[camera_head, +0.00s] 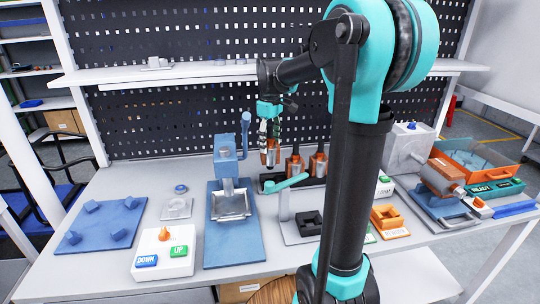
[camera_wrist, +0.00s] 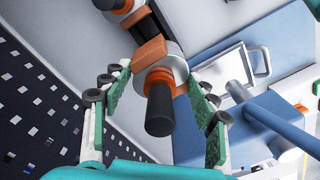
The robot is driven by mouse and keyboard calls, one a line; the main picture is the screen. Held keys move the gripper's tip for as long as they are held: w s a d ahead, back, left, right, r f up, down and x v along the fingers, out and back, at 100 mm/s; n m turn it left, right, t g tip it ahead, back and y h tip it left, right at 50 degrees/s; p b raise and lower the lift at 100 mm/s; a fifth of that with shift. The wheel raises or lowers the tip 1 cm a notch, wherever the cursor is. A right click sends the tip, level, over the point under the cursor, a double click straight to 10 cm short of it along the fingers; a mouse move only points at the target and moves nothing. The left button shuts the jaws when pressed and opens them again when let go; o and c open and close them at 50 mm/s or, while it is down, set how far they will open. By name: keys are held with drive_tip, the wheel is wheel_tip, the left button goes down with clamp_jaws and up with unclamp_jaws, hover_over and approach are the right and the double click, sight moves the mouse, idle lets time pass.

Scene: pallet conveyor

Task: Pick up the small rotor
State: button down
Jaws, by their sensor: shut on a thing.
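The small rotor (camera_head: 271,156) has a copper-orange body and stands upright at the left end of a dark holder (camera_head: 264,183) at the back of the table. In the wrist view the rotor (camera_wrist: 160,108) shows a dark shaft end with an orange ring and a silver disc. My gripper (camera_head: 269,136) reaches down over it from above. In the wrist view my gripper (camera_wrist: 163,82) has its green-padded fingers on either side of the rotor, shut on it. Whether its lower end still touches the holder is hidden.
Two more rotors (camera_head: 295,165) (camera_head: 318,162) stand just right of the held one. A shelf (camera_head: 200,73) and perforated panel (camera_head: 150,125) are behind.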

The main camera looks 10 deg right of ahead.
wheel_tip(320, 180, up, 13)
drive_tip(key=shift+f, duration=0.2)
idle(0.7)
